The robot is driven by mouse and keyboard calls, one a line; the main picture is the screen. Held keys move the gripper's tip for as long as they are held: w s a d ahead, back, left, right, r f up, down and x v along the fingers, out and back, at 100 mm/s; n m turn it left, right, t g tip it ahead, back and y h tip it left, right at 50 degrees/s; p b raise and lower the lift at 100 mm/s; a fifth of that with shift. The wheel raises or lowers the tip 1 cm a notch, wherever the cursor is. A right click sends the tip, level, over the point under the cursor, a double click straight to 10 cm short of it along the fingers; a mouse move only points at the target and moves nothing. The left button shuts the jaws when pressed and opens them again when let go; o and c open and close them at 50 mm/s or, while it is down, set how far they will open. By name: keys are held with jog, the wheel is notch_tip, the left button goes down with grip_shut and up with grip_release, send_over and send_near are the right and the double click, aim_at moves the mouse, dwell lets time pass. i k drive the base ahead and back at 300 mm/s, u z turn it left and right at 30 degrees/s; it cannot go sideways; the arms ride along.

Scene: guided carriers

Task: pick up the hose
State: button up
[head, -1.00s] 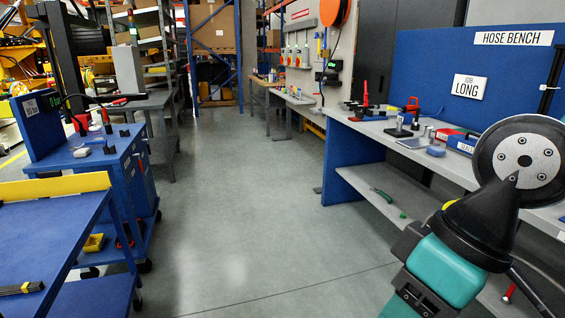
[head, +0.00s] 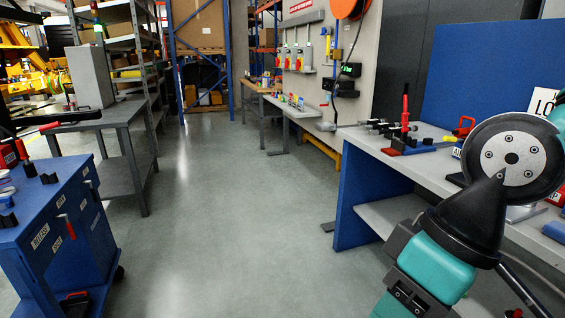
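No hose can be made out for certain. My arm, teal and black with a round metal flange, covers part of the bench at the right. My gripper's fingers are not in view.
A blue cart (head: 65,238) with labelled drawers stands at the near left, with a grey table (head: 125,165) behind it. Shelving (head: 205,50) closes the far end. Open grey floor (head: 225,230) runs between cart and bench.

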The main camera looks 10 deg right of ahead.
aim_at(414, 128)
jog(key=i, duration=2.55)
jog(key=z, duration=0.5)
